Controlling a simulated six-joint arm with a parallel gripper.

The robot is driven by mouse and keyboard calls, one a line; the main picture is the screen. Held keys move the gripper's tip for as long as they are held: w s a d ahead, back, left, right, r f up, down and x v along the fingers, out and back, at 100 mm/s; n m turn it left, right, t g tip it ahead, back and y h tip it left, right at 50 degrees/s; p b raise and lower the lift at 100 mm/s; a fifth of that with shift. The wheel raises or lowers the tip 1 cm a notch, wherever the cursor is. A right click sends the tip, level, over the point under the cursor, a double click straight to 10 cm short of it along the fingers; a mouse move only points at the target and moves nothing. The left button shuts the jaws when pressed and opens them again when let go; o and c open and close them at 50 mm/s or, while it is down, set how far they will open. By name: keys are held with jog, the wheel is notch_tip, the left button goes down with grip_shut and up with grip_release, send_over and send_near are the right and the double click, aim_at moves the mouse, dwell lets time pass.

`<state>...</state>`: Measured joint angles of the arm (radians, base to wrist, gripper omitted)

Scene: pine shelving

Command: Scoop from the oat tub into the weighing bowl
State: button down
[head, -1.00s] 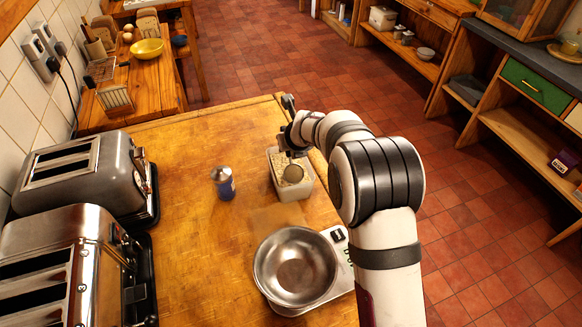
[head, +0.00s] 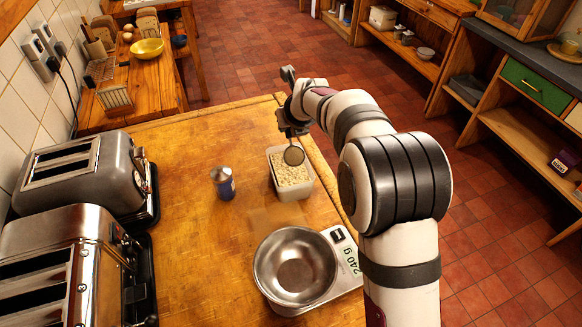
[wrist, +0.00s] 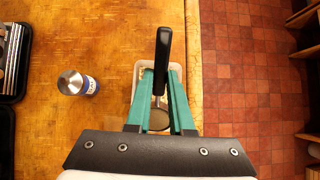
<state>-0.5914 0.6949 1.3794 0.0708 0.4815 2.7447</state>
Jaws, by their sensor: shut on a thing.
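The oat tub (head: 306,188) is a pale rectangular container holding oats (head: 290,172), near the right edge of the wooden counter. My gripper (head: 290,128) is shut on a scoop (head: 293,155) with a round grey head. In the wrist view, its black handle (wrist: 163,55) sits between my green fingers (wrist: 161,78). The scoop head is over the far part of the tub; I cannot tell if it holds oats. The steel weighing bowl (head: 295,268) looks empty and stands on a white scale (head: 347,262) reading 240 g.
A blue bottle with a grey cap (head: 223,184) stands left of the tub. Two toasters (head: 80,175) line the left side. The counter between bottle and far edge is clear.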

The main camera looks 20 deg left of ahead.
jog(key=s+d+r+m+h, duration=0.1)
jog(key=s+d+r, duration=0.1)
jog(key=d+r, duration=0.6)
jog(key=s+d+r+m+g+h, duration=0.15)
jog(key=d+r, duration=0.25)
jog(key=d, duration=0.7)
jog(key=s+d+r+m+h, duration=0.1)
jog(key=s+d+r, duration=0.1)
jog(key=d+r, duration=0.6)
jog(key=s+a+f+n+g, duration=0.3)
jog(key=s+a+f+n, duration=0.2)
jog(key=s+a+f, duration=1)
jog(key=s+a+f+n+g+h, duration=0.1)
jog(key=s+a+f+n, duration=0.1)
jog(key=s+a+f, duration=0.4)
jog(key=s+a+f+n, duration=0.2)
jog(key=s+a+f, duration=0.15)
jog(key=s, duration=0.35)
jog(key=w+g, duration=0.1)
jog(key=g, duration=0.1)
jog(key=w+d+f+g+y, duration=0.1)
jog(key=w, duration=0.1)
jog(key=w+d+g, duration=0.1)
jog(key=w+g, duration=0.1)
jog(key=shift+d+f+g+y, duration=0.1)
jog(key=shift+f+g+y, duration=0.1)
jog(key=shift+g+y, duration=0.15)
